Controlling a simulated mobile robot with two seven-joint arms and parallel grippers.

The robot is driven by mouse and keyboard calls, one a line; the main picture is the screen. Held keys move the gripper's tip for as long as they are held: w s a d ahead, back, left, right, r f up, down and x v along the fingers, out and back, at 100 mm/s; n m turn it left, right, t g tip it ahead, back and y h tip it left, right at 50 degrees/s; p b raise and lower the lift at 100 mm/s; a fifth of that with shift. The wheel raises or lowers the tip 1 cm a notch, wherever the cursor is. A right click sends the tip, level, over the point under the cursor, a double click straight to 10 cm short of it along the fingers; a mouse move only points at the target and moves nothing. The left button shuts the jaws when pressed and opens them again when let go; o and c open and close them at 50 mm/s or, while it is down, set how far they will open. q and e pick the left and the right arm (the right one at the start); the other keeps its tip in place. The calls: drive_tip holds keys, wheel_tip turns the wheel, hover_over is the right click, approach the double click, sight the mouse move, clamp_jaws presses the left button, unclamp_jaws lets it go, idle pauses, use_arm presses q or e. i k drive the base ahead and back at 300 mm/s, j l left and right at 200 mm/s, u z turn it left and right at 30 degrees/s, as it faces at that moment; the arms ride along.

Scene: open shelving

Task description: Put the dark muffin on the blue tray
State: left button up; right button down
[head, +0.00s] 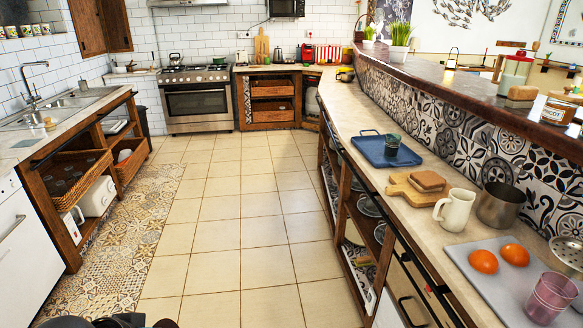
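The blue tray (372,151) lies on the right-hand counter, toward its far part. A small dark, greenish, cup-shaped thing (392,146) stands on the tray near its right side. I cannot make out a dark muffin for certain anywhere in the head view. Neither of my grippers shows clearly. Only dark rounded parts, probably of my own body, show at the bottom left edge.
On the same counter are a wooden board (408,190) with bread slices (428,181), a cream jug (455,210), a metal pot (500,205) and a grey tray (482,266) with two oranges (483,261) and a pink glass (551,297). The tiled floor (240,220) is clear.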

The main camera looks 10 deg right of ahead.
sight(378, 145)
drive_tip(key=i+z, duration=0.1)
drive_tip(key=i, duration=1.1)
drive_tip(key=i+z, duration=0.3)
drive_tip(key=i+j+z, duration=0.25)
drive_tip(key=i, duration=0.25)
drive_tip(key=i+j+z, duration=0.15)
drive_tip(key=i+z, duration=0.15)
drive_tip(key=i, duration=0.05)
